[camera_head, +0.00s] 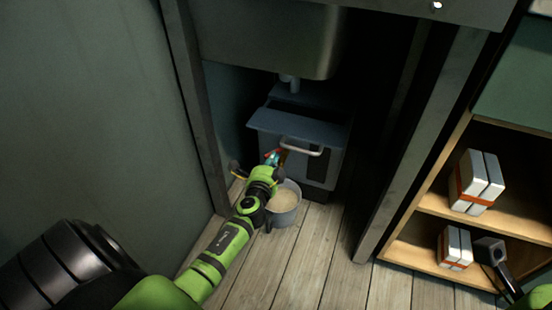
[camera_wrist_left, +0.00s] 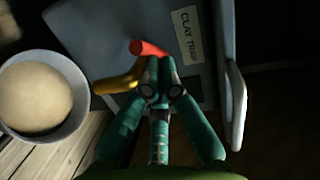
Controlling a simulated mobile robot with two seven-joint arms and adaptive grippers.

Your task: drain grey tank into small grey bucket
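The grey tank (camera_head: 332,170), a blue-grey box with a light bar handle, stands under the metal basin. In the left wrist view its front (camera_wrist_left: 110,35) carries a "CLAY TRAP" label. A brass tap (camera_wrist_left: 120,84) with a red end (camera_wrist_left: 150,48) sticks out from it. The small grey bucket (camera_head: 284,217) stands on the floor in front, holding pale cream material; it also shows in the left wrist view (camera_wrist_left: 84,95). My left gripper (camera_head: 272,158) is at the tap, its teal fingers (camera_wrist_left: 163,80) drawn together against the red end. Whether they grip it is unclear.
The metal basin (camera_head: 270,40) with a drain pipe (camera_head: 290,82) hangs above the tank. Upright posts (camera_head: 195,95) flank the recess. Shelves (camera_head: 490,215) at the right hold white boxes with orange bands (camera_head: 478,183). Plank floor (camera_head: 320,265) is clear in front.

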